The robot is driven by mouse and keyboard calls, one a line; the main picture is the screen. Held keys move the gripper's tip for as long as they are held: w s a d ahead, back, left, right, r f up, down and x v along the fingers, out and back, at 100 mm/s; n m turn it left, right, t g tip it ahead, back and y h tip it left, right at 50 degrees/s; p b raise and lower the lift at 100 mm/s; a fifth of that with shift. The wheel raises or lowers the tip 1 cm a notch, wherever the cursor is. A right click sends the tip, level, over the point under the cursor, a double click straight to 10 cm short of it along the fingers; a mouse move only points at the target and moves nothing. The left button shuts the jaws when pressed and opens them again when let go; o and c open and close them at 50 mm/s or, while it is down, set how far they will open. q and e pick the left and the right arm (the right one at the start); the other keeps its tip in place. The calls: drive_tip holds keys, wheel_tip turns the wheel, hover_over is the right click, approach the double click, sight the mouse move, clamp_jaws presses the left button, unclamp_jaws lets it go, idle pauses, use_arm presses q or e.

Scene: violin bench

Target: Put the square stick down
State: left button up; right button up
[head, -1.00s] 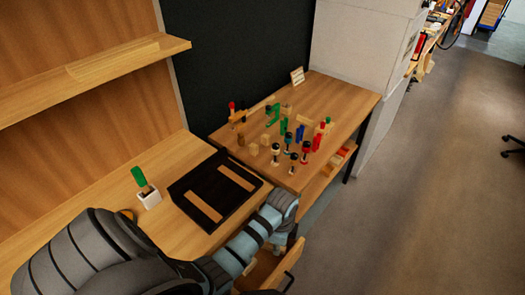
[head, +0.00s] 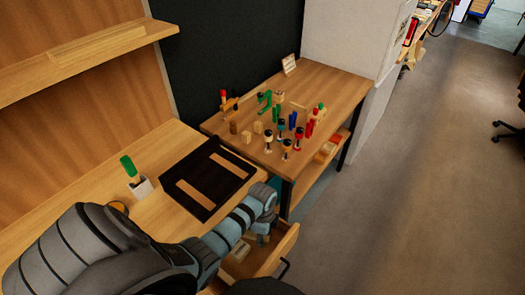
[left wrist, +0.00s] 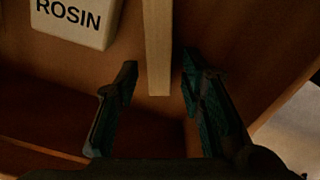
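The square stick (left wrist: 158,45) is a pale, straight wooden bar in the left wrist view. It runs down from the top edge and ends between my left fingertips. My left gripper (left wrist: 160,75) is open, with a gap on both sides of the stick. The stick lies in or just above an open wooden drawer (left wrist: 60,150); its exact height I cannot tell. In the head view my left gripper (head: 262,238) points down into the drawer (head: 268,262) below the bench, and the stick cannot be made out. My right gripper is not in view.
A pale block marked ROSIN (left wrist: 75,18) sits in the drawer beside the stick. On the bench are a black mat (head: 215,170) and a white holder (head: 141,187) with a green-handled tool. A second table (head: 335,90) holds several clamps and small parts.

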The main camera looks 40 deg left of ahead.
use_arm(q)
drive_tip(key=shift+w, duration=0.1)
drive_tip(key=shift+r, duration=0.35)
wheel_tip(320, 180, up, 11)
drive_tip(key=p, duration=0.3)
drive_tip(key=shift+r+p, duration=0.2)
drive_tip(key=shift+p, duration=0.2)
